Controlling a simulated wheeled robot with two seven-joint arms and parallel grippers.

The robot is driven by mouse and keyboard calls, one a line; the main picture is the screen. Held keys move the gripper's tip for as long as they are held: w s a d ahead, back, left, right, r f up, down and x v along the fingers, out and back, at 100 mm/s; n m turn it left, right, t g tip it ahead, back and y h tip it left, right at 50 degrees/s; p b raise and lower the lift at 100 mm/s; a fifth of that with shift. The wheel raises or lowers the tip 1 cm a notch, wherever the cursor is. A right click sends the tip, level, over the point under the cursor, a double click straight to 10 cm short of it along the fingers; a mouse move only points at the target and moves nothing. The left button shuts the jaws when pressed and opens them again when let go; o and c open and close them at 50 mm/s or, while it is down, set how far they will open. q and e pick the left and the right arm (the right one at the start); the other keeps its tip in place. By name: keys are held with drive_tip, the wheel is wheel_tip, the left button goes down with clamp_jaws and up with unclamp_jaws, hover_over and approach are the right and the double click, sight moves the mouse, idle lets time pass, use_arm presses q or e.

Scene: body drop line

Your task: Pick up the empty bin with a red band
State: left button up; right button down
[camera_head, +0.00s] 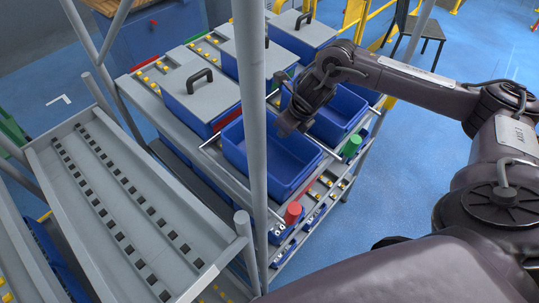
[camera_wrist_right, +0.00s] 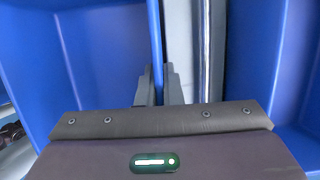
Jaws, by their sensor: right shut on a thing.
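An open, empty-looking blue bin (camera_head: 250,165) sits on the upper shelf of the rack, in front of a lidded bin. A red strip (camera_head: 228,118) shows at its back left edge; I cannot tell which of the two bins carries it. My right gripper (camera_head: 284,130) is at the bin's right wall. In the right wrist view, my right gripper (camera_wrist_right: 158,85) is shut on a blue bin wall (camera_wrist_right: 155,35), one finger on each side. The bin's interior (camera_wrist_right: 105,50) shows at left. My left gripper is not in view.
Another open blue bin (camera_head: 338,108) stands close to the right, across a narrow gap. Lidded bins (camera_head: 200,90) stand behind. A grey post (camera_head: 251,100) rises in front. A sloped grey rack (camera_head: 110,160) is left.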

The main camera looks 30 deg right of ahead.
idle(0.3)
drive_tip(key=shift+r, duration=0.55)
wheel_tip(320, 180, up, 9)
drive_tip(key=shift+f+b, duration=0.2)
drive_tip(key=shift+b, duration=0.6)
wheel_tip(320, 180, up, 10)
drive_tip(key=p, duration=0.6)
drive_tip(key=shift+r, duration=0.2)
